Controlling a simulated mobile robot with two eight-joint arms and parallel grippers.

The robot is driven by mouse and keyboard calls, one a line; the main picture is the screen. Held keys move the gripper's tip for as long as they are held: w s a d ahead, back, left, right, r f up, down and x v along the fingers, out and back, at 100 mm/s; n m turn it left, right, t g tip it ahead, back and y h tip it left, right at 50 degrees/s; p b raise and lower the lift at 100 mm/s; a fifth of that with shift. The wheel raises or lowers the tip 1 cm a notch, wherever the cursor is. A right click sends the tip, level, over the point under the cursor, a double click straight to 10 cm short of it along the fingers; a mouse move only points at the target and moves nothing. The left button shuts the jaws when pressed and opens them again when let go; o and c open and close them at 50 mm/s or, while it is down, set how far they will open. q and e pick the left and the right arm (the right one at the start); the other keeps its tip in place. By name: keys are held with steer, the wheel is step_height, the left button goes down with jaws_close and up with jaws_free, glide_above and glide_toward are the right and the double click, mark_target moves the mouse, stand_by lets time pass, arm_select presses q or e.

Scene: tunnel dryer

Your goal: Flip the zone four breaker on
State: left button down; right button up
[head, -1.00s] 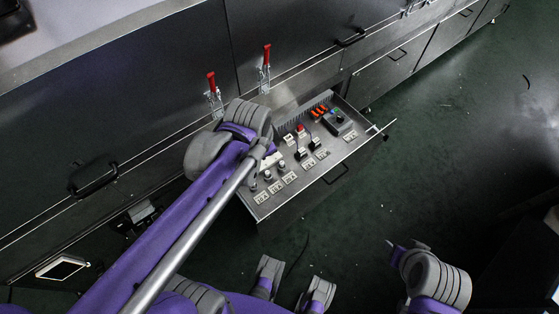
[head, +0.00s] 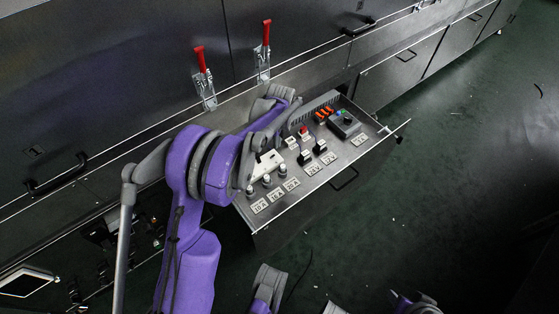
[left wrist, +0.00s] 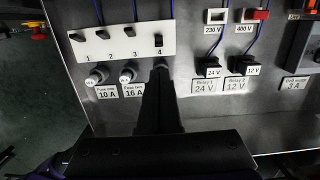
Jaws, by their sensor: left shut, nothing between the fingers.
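The white breaker strip (left wrist: 124,42) in the left wrist view has switches numbered 1 to 4. The zone four breaker (left wrist: 158,40) is the rightmost, above the digit 4, and its lever looks different from the slanted levers of 1 to 3. The strip (head: 267,161) is partly covered by my arm in the head view. My left gripper (left wrist: 162,72) is shut and empty, its dark fingertips just below the strip, under the number 4. They cover a fuse there; I cannot tell whether they touch anything.
The strip sits in an open drawer panel (head: 330,173) with fuses labelled 10 A (left wrist: 97,76) and 16 A (left wrist: 128,74), and black relays (left wrist: 209,67) to the right. Two red-handled clamps (head: 202,72) stand on the cabinet behind.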

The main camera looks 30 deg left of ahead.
mark_target(276, 162)
arm_select(q)
steer(key=shift+f, duration=0.3)
steer(key=f+b, duration=0.1)
steer(key=f, duration=0.2)
steer(key=f+b, duration=0.1)
steer(key=f, duration=0.5)
steer(key=shift+w+a+f+b, duration=0.2)
steer(key=shift+a+f+b, duration=0.2)
steer(key=shift+w+a+r+p, duration=0.15)
steer(key=shift+a+r+p, duration=0.1)
steer(key=shift+a+p, duration=0.05)
